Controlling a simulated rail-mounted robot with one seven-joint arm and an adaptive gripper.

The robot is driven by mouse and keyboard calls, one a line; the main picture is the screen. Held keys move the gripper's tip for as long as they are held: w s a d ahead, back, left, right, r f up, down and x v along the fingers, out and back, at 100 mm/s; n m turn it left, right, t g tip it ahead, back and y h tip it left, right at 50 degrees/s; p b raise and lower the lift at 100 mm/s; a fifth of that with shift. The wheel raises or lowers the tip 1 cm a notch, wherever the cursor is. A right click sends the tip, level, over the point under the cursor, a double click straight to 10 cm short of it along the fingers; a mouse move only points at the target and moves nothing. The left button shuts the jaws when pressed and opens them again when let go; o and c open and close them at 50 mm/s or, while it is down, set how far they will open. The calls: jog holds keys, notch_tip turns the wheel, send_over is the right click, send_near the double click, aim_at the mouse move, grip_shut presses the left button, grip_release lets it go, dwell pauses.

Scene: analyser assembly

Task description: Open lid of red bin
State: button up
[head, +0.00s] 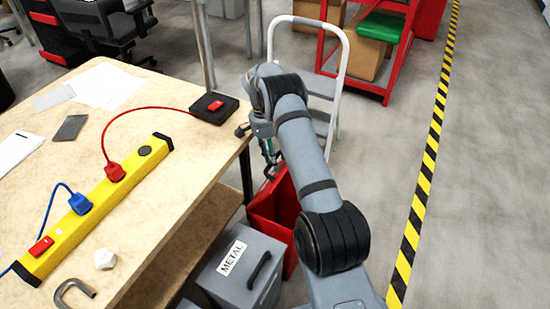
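The red bin (273,213) stands on the floor beside the workbench, behind the grey bin. My arm covers its right side. A red part at its top slopes up toward my gripper, and I cannot clearly tell whether this is the lid standing up or the bin's wall. My gripper (268,158) points down at the upper end of this red part, close to or touching it.
A grey bin (232,282) marked METAL, with a dark handle, stands in front of the red bin. The wooden workbench (150,210) fills the left, with a yellow power strip (100,200). A white step ladder (342,75) stands behind my arm. Floor at right is clear.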

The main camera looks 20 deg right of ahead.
jog(key=shift+d, duration=0.1)
jog(key=shift+r, duration=0.25)
notch_tip(320, 180, up, 11)
jog(key=w+a, duration=0.1)
jog(key=shift+w+a+r, duration=0.15)
jog(key=shift+w+a, duration=0.2)
